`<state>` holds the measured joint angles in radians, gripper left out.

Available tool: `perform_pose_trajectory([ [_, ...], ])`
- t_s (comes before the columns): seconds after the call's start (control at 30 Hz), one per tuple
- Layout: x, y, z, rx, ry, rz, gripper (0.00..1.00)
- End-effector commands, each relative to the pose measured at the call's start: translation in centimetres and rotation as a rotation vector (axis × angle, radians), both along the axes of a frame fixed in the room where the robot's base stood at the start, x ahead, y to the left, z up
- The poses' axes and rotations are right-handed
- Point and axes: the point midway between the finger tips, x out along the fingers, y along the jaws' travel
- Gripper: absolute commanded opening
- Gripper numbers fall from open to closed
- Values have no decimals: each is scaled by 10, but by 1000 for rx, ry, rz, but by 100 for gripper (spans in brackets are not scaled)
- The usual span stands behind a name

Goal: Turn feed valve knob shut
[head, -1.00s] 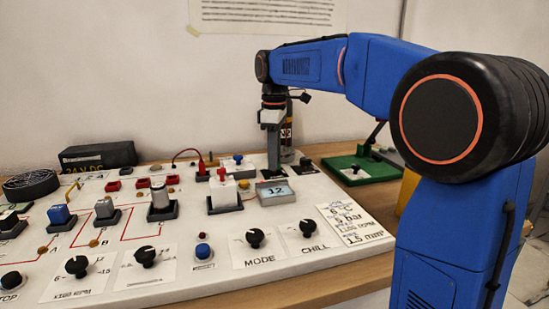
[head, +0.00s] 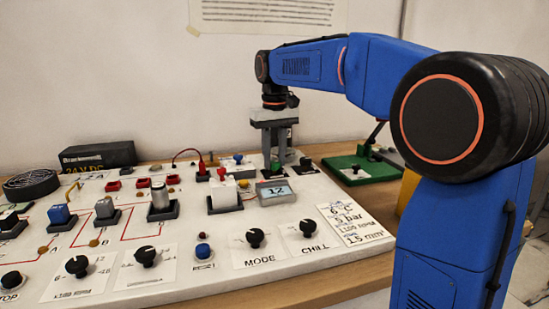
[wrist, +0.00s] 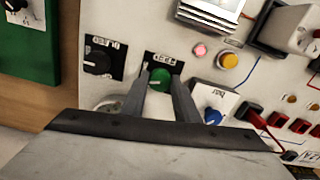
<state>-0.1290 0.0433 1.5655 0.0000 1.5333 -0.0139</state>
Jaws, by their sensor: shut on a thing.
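The feed valve knob is a green round knob (wrist: 160,78) on a black label plate in the wrist view. The plate's lettering is upside down and blurred. My gripper (wrist: 161,88) reaches down over it, with one finger on each side, and is shut on the knob. In the head view my gripper (head: 275,168) points straight down at the back right of the white panel. The knob is mostly hidden between the fingers there. I cannot read which way the knob points.
A black knob (wrist: 97,60) sits just left of the green knob in the wrist view, and a blue knob (wrist: 212,116) sits to its right. The display reading 12 (head: 275,192) stands close in front of my gripper. A green board (head: 362,168) lies to the right.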

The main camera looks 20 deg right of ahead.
Motion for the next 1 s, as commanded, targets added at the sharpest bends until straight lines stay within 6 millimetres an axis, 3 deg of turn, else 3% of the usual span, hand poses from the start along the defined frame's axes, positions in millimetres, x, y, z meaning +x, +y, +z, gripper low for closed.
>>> perform_pose_trajectory([
  [0.4,0,0,1,0,-3,-251,5],
  [1.0,1,0,1,0,-3,-316,5],
])
